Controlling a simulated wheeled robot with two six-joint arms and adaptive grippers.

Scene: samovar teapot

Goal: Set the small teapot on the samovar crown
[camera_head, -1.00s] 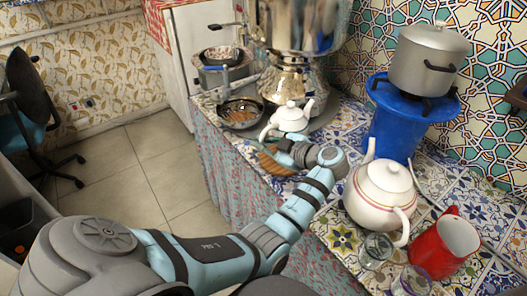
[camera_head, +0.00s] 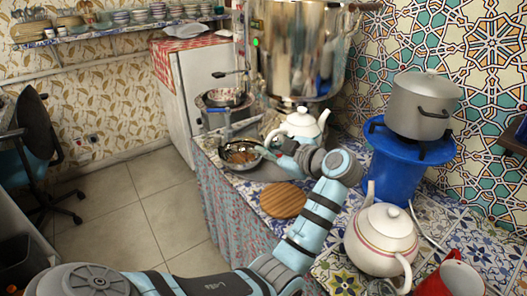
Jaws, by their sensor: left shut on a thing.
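The small white teapot (camera_head: 300,124) is in front of the samovar's lower part, with its spout to the right. My left gripper (camera_head: 282,149) is at its near side and is shut on it; the fingers are small and partly hidden behind my wrist, so the exact grip spot is unclear. The large shiny metal samovar (camera_head: 292,45) stands behind the teapot. Its top and crown are cut off by the upper edge of the picture. My right gripper is out of view.
A round wooden board (camera_head: 283,200) lies on the tiled counter beside my arm. A pan (camera_head: 240,154) sits left of the teapot. A blue stand (camera_head: 399,165) with a grey pot (camera_head: 422,102), a large white teapot (camera_head: 382,238) and a red jug (camera_head: 455,279) are on the right.

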